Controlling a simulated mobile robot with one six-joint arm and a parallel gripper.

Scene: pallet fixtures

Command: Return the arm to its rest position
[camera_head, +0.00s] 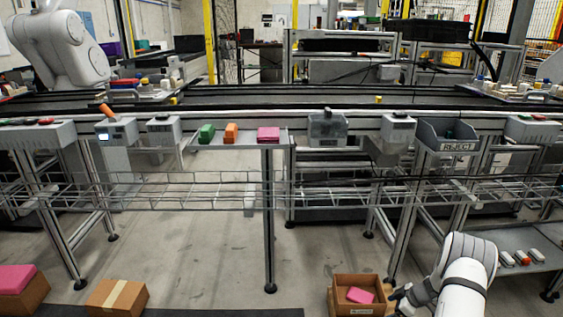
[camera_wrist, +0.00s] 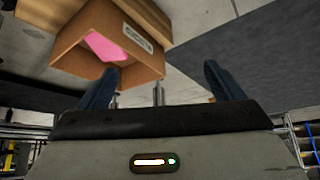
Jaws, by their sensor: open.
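My arm shows at the lower right of the head view, with my gripper (camera_head: 396,298) low beside the right edge of an open cardboard box (camera_head: 342,308). In the wrist view the two dark fingers of my gripper (camera_wrist: 160,88) stand wide apart with nothing between them. The same box (camera_wrist: 140,62) is beyond the left finger, with a printed label on its side. A pink item (camera_head: 360,295) lies inside the box, and it also shows in the wrist view (camera_wrist: 106,46). I cannot tell whether a finger touches the box.
A small shelf (camera_head: 240,146) holds green, orange and pink items. A grey REJECT bin (camera_head: 447,147) hangs on the conveyor frame. A closed carton (camera_head: 117,296) and a box with a pink top (camera_head: 16,280) stand at lower left. A low shelf (camera_head: 500,238) is at right. Middle floor is clear.

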